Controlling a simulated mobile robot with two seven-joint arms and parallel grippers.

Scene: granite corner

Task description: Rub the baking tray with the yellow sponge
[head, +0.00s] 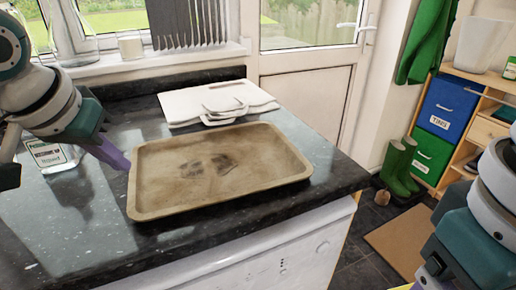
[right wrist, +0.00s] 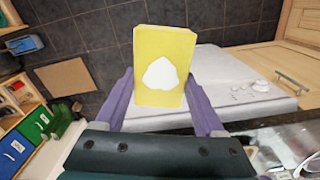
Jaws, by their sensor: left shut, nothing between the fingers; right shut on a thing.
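The baking tray (head: 270,165) lies flat on the dark granite worktop in the head view. It is brownish, with dark marks near its middle. My left gripper (head: 118,160) is shut and empty, its purple tip close to the tray's left rim; I cannot tell if they touch. My right gripper (right wrist: 160,88) is shut on the yellow sponge (right wrist: 150,42) in the right wrist view. The sponge is a block with a white patch on its face.
White boards with a handle (head: 185,108) lie behind the tray. The worktop edge (head: 340,190) runs in front and right. Green boots (head: 398,165) and a shelf unit (head: 480,100) stand at right.

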